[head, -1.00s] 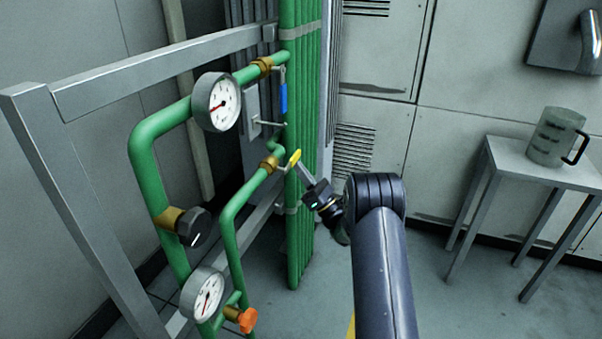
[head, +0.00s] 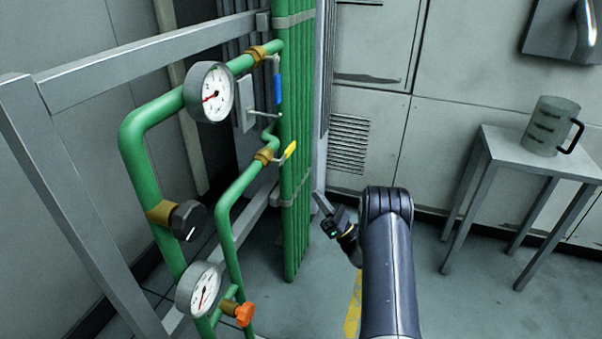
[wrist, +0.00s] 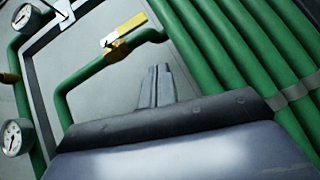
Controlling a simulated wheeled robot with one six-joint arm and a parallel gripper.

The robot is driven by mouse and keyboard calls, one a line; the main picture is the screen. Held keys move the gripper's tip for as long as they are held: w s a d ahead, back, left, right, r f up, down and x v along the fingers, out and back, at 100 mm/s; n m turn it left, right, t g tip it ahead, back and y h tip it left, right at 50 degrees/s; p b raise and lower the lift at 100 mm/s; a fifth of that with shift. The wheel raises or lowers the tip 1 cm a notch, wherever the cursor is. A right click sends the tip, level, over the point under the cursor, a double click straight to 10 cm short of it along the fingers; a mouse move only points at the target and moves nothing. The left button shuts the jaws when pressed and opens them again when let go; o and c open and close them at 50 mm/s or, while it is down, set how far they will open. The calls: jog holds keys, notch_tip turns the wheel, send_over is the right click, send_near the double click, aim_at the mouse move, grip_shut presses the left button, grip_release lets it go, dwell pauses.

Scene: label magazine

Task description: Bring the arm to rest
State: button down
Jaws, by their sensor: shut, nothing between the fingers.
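My gripper (head: 319,197) is in the head view, to the right of the green pipes and below the yellow-handled valve. Its fingers are together and hold nothing. The yellow valve handle (head: 290,150) sits on a brass fitting on the lower green pipe. The handle also shows in the wrist view (wrist: 130,27), above and left of the fingers. Nothing touches it.
A grey frame (head: 150,50) with green pipes (head: 146,165), gauges (head: 208,92), a black knob (head: 188,221) and an orange knob (head: 244,314) stands at left. A small table (head: 520,160) with a mug (head: 550,125) stands at right. Open floor lies between.

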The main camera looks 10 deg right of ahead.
dwell(0.3)
jog(key=w+a+r, duration=0.2)
jog(key=a+r, duration=0.4)
jog(key=r, duration=0.3)
jog(key=shift+w+a+r, duration=0.25)
jog(key=shift+w, duration=0.15)
dwell(0.3)
